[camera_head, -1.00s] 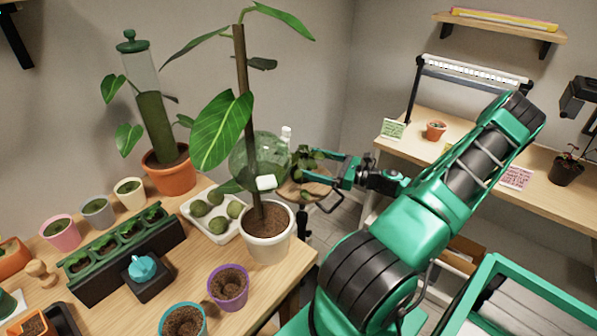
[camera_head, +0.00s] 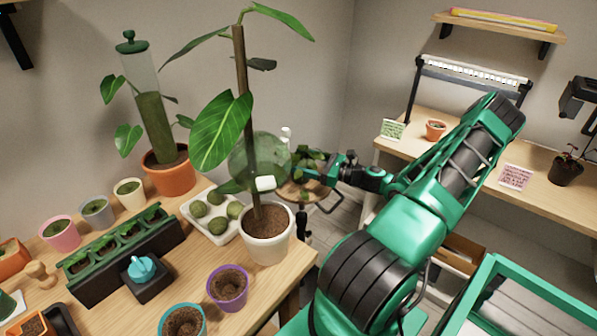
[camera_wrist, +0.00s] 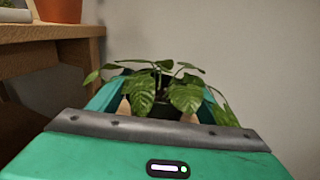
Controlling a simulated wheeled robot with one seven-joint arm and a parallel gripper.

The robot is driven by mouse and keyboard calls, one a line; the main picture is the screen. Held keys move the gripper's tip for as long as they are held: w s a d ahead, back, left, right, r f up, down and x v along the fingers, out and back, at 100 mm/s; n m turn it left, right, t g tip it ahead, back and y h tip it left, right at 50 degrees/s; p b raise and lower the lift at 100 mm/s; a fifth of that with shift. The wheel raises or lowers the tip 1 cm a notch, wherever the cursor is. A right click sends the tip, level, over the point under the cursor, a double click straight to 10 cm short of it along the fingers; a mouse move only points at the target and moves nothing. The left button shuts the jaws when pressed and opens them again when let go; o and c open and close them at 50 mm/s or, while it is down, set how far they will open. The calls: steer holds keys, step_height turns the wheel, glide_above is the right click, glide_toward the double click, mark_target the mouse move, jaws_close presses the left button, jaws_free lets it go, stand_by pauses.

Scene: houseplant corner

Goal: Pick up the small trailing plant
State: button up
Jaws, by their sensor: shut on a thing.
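The small trailing plant (camera_head: 309,157) has variegated green leaves and shows just right of a translucent green round vessel in the head view. In the wrist view the plant (camera_wrist: 160,90) fills the space between my fingers, its leaves hanging over a dark pot (camera_wrist: 158,109). My gripper (camera_head: 312,175) reaches it from the right and is shut on its pot; the fingers (camera_wrist: 157,114) show on both sides of it in the wrist view. Leaves hide part of the pot. Whether the pot's base touches the round wooden stool top (camera_head: 292,194) cannot be told.
The translucent green vessel (camera_head: 258,158) with a white label is close left of the plant. A tall staked plant in a white pot (camera_head: 267,244) stands at the table's right corner. The wooden table (camera_head: 240,315) holds several pots. A shelf bench (camera_head: 470,165) is at right.

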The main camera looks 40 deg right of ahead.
mark_target(300, 163)
steer(key=shift+r, duration=0.15)
steer(key=shift+r, duration=0.55)
step_height(300, 163, up, 2)
steer(key=shift+r, duration=0.25)
steer(key=s+a+r, duration=0.5)
steer(key=a+r, duration=0.2)
steer(key=a, duration=0.3)
steer(key=shift+a, duration=0.3)
steer(key=shift+r, duration=0.1)
